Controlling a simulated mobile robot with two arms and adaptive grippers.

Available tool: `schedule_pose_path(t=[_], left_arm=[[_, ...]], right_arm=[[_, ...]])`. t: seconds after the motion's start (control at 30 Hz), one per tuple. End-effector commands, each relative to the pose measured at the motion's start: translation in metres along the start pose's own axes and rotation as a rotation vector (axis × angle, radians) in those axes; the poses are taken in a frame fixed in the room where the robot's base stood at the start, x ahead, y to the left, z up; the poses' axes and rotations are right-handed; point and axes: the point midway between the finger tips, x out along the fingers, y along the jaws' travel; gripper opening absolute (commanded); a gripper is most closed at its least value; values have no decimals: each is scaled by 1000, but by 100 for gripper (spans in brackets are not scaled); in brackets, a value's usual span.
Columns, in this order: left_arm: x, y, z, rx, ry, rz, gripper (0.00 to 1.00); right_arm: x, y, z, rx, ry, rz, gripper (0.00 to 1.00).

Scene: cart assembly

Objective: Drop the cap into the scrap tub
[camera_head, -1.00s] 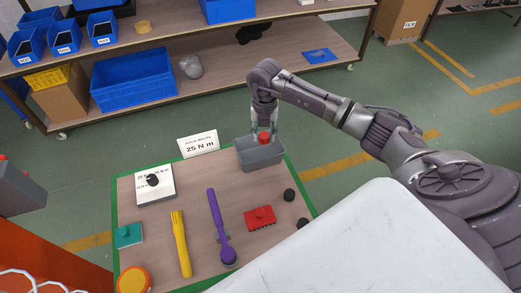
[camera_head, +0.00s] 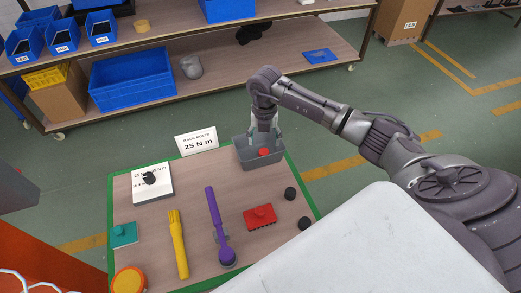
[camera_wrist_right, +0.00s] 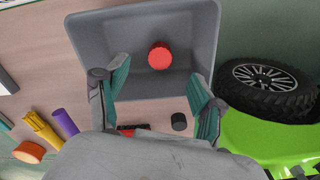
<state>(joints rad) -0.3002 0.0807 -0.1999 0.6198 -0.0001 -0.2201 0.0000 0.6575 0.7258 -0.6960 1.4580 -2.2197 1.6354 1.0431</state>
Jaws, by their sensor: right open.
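The red cap (camera_head: 264,152) is inside the grey scrap tub (camera_head: 262,163), below my right gripper. In the right wrist view the cap (camera_wrist_right: 160,56) shows within the walls of the tub (camera_wrist_right: 90,38), apart from both fingers. My right gripper (camera_head: 266,138) is over the tub with its fingers spread. In the wrist view the right gripper (camera_wrist_right: 160,74) is open, with nothing between its fingers. My left gripper is not in view.
On the green-edged table are a yellow tool (camera_head: 178,245), a purple tool (camera_head: 218,225), a red block (camera_head: 260,217) and black round pieces (camera_head: 290,194). A sign (camera_head: 196,141) stands left of the tub. A wheel (camera_wrist_right: 262,87) shows in the wrist view.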

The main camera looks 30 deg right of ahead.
Motion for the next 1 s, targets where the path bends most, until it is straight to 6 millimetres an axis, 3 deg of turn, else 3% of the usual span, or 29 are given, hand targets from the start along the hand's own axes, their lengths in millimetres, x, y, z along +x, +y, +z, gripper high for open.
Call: schedule_pose_path(t=[0.27, 0.7, 1.0], left_arm=[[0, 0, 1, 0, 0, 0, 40], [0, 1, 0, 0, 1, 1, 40], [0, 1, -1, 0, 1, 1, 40]], right_arm=[[-17, 1, 1, -1, -3, 2, 68], [-103, 0, 1, -1, -2, 1, 68], [-120, 0, 0, 0, 1, 0, 68]])
